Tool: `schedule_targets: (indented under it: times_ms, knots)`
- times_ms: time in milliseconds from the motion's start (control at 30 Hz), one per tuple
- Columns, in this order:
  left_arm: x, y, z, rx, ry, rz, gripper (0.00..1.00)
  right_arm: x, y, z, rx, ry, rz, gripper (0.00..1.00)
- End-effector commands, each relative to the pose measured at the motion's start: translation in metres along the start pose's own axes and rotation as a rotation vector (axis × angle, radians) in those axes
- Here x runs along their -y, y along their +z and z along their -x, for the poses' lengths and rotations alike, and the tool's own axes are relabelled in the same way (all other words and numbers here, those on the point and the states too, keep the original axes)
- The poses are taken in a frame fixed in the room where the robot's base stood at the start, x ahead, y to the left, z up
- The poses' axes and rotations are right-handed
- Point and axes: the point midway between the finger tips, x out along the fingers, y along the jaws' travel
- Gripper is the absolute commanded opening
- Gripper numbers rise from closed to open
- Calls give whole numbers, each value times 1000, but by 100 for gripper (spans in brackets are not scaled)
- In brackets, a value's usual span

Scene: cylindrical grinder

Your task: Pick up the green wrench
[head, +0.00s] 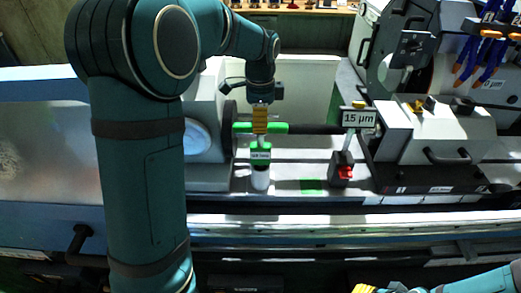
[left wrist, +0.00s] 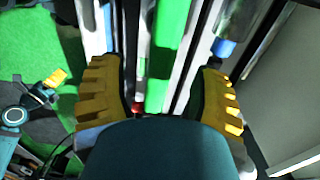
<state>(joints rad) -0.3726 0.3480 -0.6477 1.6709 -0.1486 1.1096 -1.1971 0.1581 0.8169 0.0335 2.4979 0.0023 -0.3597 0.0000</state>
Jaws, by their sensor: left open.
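No wrench outline shows clearly; the green parts near my left gripper are a horizontal green bar (head: 275,127) and a green labelled piece (head: 261,148) on a white upright cylinder (head: 260,180). My left gripper (head: 260,131) points down at the green bar in the head view and hides part of it. In the left wrist view its yellow fingers stand apart, open (left wrist: 157,75), with a long green bar (left wrist: 168,45) showing between them. I see no contact on it. My right gripper (head: 367,289) is at the bottom edge of the head view, far from these parts; its jaw state is unclear.
A sign reading 15 µm (head: 359,118) stands on a small block with a red front (head: 343,172), right of the cylinder. A grey machine housing (head: 437,135) is further right. A round chuck (head: 229,130) is close on the left. A green floor (left wrist: 30,60) shows in the wrist view.

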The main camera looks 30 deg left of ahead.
Motion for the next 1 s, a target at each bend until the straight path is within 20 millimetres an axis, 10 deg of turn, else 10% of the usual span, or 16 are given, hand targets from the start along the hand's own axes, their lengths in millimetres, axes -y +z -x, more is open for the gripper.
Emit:
schedule_targets:
  times_ms: [700,900,1000]
  knots:
    - [0,0,-52,-2,0,0,65,0,0,0,0,0,0,43]
    - [0,0,-52,-2,0,0,0,0,0,0,0,0,0,43]
    - [0,0,-52,-2,0,0,0,0,0,0,0,0,0,43]
